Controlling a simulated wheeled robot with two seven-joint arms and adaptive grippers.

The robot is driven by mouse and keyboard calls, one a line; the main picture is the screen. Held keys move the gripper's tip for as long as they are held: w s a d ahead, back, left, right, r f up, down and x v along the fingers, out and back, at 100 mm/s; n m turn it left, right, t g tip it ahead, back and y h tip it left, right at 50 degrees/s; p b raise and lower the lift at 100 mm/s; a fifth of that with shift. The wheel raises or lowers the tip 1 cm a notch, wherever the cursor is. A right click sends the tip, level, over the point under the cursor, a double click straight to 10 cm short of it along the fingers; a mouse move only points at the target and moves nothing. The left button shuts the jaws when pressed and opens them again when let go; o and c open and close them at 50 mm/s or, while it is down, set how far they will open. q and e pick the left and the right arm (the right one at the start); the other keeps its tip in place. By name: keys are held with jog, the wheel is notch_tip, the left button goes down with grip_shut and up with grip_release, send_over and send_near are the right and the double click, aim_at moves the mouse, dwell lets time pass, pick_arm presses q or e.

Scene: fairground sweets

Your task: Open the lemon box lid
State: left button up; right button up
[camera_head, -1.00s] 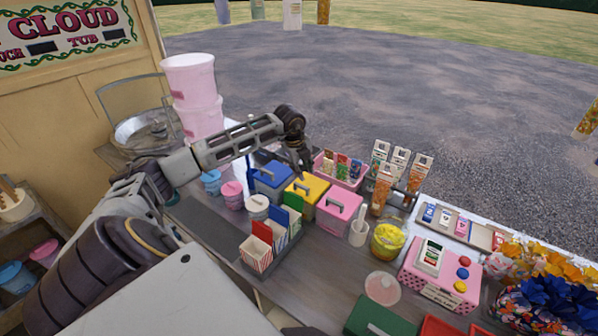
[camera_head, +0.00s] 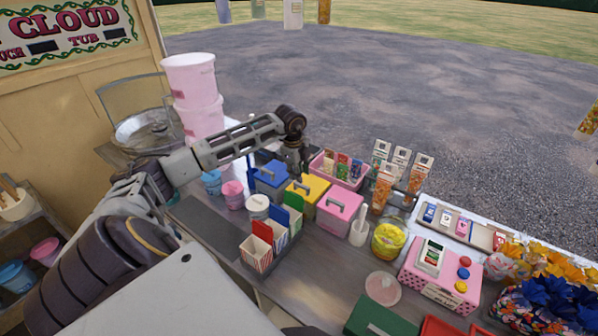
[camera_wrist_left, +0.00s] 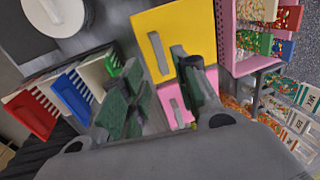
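The lemon box is the yellow box (camera_head: 318,184), between a blue box and a pink box on the counter. Its lid is shut. In the left wrist view the yellow lid (camera_wrist_left: 203,28) carries a grey bar handle (camera_wrist_left: 158,52). My left gripper (camera_head: 298,176) points down just above the yellow box. In the left wrist view its two dark green fingers (camera_wrist_left: 156,78) are apart, and the handle shows in the gap beyond them. I see no contact with it. The gripper covers part of the box in the head view. My right gripper is not in view.
The blue box (camera_head: 268,180) and pink box (camera_head: 337,212) stand close on either side. Striped cartons (camera_head: 257,252) stand in front. A pink basket of packets (camera_head: 345,180) is behind. A white pot (camera_head: 358,234) and yellow tub (camera_head: 388,241) are to the right.

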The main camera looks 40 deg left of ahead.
aim_at(302, 185)
pick_arm(q)
jog(key=shift+b+x, duration=1.6)
jog(key=shift+x, duration=1.55)
jog(key=shift+b+x, duration=0.75)
jog(key=shift+x, duration=0.4)
jog(key=shift+s, duration=0.1)
jog(key=c, duration=0.5)
jog(key=shift+r, duration=0.1)
